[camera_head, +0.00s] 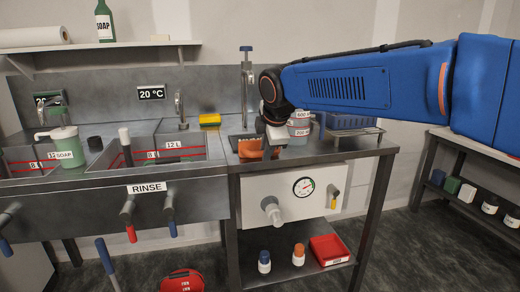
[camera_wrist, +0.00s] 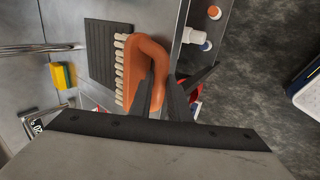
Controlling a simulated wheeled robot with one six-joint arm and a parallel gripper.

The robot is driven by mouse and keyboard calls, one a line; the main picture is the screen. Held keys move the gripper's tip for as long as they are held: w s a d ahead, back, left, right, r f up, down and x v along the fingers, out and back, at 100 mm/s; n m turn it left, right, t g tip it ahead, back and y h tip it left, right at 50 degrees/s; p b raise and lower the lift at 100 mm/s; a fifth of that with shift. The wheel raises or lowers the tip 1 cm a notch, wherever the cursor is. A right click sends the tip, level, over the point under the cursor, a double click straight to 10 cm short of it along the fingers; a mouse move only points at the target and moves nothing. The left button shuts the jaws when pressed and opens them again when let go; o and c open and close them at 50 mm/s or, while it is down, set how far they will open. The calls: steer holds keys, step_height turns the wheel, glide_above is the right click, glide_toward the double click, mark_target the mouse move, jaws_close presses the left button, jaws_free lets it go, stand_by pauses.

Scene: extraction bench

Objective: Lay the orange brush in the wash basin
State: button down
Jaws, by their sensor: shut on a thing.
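The orange brush (camera_head: 250,149) has pale bristles and a looped handle; in the wrist view (camera_wrist: 150,62) its bristles face left. My gripper (camera_wrist: 163,92) is shut on the brush's handle. In the head view my gripper (camera_head: 274,137) is over the bench right of the sinks, partly hidden behind my arm. I cannot tell whether the brush touches the surface. Two steel basins with red level lines stand to the left: a far-left one (camera_head: 30,152) and one marked RINSE below (camera_head: 190,148). Only the right one carries a readable name.
A dark ribbed mat (camera_wrist: 108,48) lies beside the brush. A yellow sponge (camera_head: 210,119) sits behind the basins. A tap (camera_head: 180,108) rises behind the right basin, and a green soap pump (camera_head: 66,146) stands between the basins. Cups (camera_head: 300,127) and a blue rack (camera_head: 352,124) are on the right.

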steer(key=shift+r, duration=0.1)
step_height(320, 180, up, 10)
stand_by(0.5)
steer(key=shift+a, duration=0.1)
